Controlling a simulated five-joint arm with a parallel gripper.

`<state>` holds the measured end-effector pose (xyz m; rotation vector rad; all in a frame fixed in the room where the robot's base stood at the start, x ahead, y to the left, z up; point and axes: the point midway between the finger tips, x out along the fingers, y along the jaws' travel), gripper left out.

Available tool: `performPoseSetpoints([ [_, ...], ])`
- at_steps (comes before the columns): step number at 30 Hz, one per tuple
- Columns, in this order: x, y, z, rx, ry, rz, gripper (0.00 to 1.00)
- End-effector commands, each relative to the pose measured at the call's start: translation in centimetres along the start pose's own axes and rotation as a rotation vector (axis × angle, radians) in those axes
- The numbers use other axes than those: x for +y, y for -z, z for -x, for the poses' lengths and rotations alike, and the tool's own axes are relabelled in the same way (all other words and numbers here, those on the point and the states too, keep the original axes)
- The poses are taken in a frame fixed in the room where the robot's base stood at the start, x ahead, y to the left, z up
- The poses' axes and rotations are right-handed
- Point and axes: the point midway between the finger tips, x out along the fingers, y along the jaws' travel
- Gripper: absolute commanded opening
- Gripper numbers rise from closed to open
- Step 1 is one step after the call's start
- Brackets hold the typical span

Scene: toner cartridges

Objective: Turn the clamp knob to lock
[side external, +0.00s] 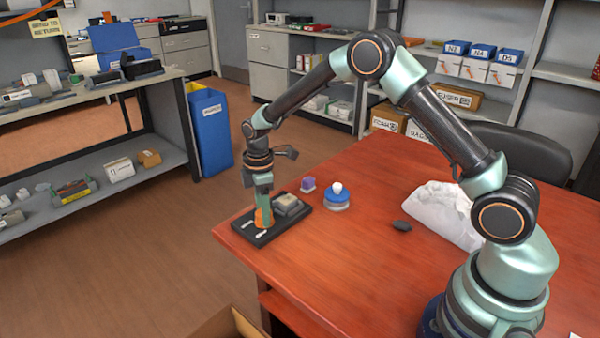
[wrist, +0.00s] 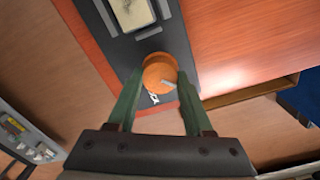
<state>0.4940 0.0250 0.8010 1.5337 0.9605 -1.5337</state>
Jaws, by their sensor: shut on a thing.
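I cannot tell which printed mark the pointer lines up with.
A grey clamp block with a pale top (side external: 288,204) sits on the plate beside the knob. A blue-and-white round container (side external: 337,199) and a small purple item (side external: 308,185) stand nearby. A dark lump (side external: 401,226) and white packing (side external: 440,212) lie farther right. The front table is clear.

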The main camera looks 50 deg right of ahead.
Motion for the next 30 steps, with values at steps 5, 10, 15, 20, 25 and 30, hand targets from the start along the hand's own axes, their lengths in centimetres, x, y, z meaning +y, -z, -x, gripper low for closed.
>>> performPoseSetpoints([
  [5, 0.02, 0.0, 0.04, 0.0, 0.0, -0.035, 0.0],
  [10, 0.04, 0.0, 0.05, 0.0, 0.0, -0.122, 0.0],
  [15, 0.07, -0.01, 0.06, 0.0, 0.0, -0.258, 0.0],
  [20, 0.09, -0.01, 0.07, 0.0, 0.0, -0.409, 0.0],
  [25, 0.12, -0.03, 0.08, 0.0, 0.0, -0.571, 0.0],
  [30, 0.14, -0.05, 0.09, 0.0, 0.0, -0.732, 0.0],
])
